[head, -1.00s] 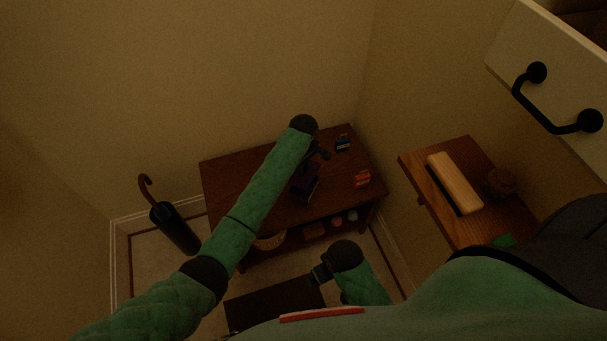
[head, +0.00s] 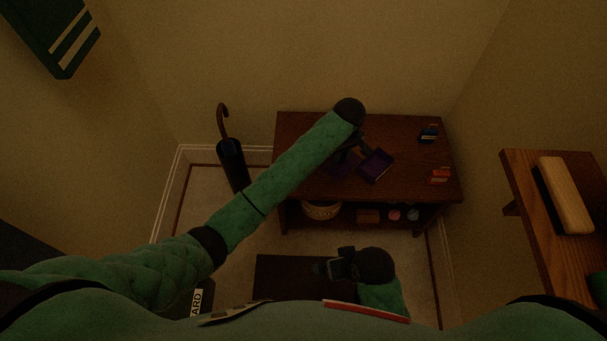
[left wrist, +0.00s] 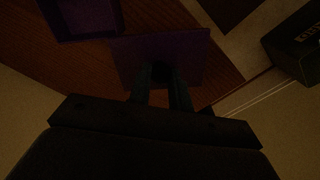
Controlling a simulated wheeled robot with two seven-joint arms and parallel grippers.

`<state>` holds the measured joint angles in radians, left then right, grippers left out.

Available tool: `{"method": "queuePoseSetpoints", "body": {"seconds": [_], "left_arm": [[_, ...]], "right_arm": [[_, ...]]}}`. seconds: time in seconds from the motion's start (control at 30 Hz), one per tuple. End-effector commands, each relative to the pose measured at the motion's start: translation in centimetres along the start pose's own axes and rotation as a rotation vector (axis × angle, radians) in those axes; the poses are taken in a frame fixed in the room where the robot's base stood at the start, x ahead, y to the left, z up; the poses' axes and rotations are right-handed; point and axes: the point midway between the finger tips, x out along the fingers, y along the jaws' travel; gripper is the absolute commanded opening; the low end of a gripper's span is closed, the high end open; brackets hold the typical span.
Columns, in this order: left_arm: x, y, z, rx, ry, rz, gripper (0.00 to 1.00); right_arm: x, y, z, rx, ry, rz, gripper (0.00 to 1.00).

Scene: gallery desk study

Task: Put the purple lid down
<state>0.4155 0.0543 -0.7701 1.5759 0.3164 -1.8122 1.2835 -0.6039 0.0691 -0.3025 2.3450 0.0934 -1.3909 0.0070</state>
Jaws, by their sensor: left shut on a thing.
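The purple lid (left wrist: 185,58) is a flat dark panel between my left gripper's fingers in the left wrist view. In the head view the lid (head: 337,166) is dim and partly hidden by my arm. My left gripper (head: 354,152) is shut on the lid over the wooden table (head: 300,130); I cannot tell whether the lid touches the tabletop. An open purple box (head: 376,166) sits just right of the lid, and its corner shows in the left wrist view (left wrist: 82,20). My right gripper (head: 326,269) is low in front of the table, away from the lid; its jaws are unclear.
A blue item (head: 429,134) and a red-orange item (head: 440,176) stand at the table's right. A basket (head: 321,210) and small things are on the lower shelf. A wooden shelf (head: 518,172) is right. The tabletop's left part looks clear.

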Motion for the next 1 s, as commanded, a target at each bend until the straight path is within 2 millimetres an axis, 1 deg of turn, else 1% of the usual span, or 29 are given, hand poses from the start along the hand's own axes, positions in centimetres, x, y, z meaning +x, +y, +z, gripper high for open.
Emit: {"method": "queuePoseSetpoints", "body": {"seconds": [0.03,0.07,0.13,0.2,0.37,0.7,0.83,1.0], "left_arm": [[-0.7,0.1,0.4,0.007,-0.006,0.003,0.0],[-0.9,0.0,0.6,0.01,-0.012,0.002,0.0],[-0.8,-0.2,0.6,0.012,-0.02,-0.008,0.0],[-0.5,-0.7,0.2,0.012,-0.022,-0.015,0.0],[1.0,-2.1,-1.9,0.01,-0.022,-0.019,0.0],[4.8,-5.5,-7.0,0.011,-0.022,-0.019,0.0],[5.8,-6.3,-8.3,0.011,-0.022,-0.018,0.0],[6.4,-6.8,-8.9,0.012,-0.022,-0.016,0.0]], "right_arm": [[-0.3,-0.2,-0.5,0.001,0.021,-0.007,0.91],[-0.3,-0.3,-0.8,0.002,0.035,-0.011,0.91],[-0.4,-0.3,-1.1,0.005,0.053,-0.015,0.91],[-0.5,-0.3,-1.3,0.006,0.061,-0.014,0.91],[-0.9,-0.1,-1.3,0.008,0.055,-0.008,0.91],[-1.8,0.4,-1.2,0.012,0.034,0.007,0.91],[-2.0,0.6,-1.1,0.012,0.027,0.011,0.91],[-2.0,0.6,-1.1,0.013,0.023,0.013,0.91]]}}
